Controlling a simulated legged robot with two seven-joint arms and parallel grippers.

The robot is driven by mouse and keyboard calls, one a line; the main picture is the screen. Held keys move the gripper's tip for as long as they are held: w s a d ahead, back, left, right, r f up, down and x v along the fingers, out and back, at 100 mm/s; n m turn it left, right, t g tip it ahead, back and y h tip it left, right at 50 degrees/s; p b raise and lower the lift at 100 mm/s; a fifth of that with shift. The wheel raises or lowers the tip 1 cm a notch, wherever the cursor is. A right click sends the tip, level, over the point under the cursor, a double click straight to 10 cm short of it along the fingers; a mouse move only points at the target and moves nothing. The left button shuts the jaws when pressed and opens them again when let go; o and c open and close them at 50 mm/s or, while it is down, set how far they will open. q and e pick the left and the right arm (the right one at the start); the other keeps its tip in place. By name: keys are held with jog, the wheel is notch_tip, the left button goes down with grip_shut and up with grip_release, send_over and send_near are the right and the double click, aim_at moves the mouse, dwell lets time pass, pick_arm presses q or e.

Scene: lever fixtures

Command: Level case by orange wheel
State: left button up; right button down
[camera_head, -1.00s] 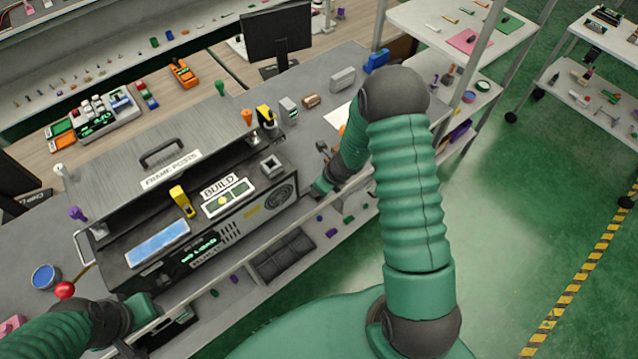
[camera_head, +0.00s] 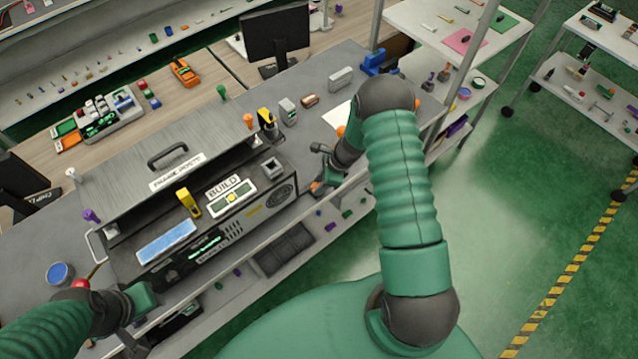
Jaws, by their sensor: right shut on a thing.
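The dark case (camera_head: 262,205) sits on the grey bench, slanting across the picture. Its top carries a BUILD label, a pale gauge (camera_head: 231,196) with a yellow dot, and a blue panel (camera_head: 166,242). My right gripper (camera_head: 321,178) is at the case's right end, shut on a small orange part (camera_head: 317,186) that looks like the orange wheel; the fingers hide most of it. My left gripper (camera_head: 146,300) is by the case's lower left front; its fingers are too unclear to read.
A red ball knob (camera_head: 80,284) sits beside my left wrist, near a blue round tub (camera_head: 60,273). A yellow lever (camera_head: 188,203) stands on the case. A grey lid with a handle (camera_head: 168,155) lies behind. A shelf rack stands to the right; green floor is open there.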

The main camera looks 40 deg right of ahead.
jog(key=shift+d, duration=0.1)
dwell(0.3)
jog(key=c, duration=1.3)
grip_release()
jog(key=shift+o, duration=1.3)
jog(key=b+v, duration=0.2)
jog(key=v, duration=1.4)
jog(key=shift+d+r, duration=0.3)
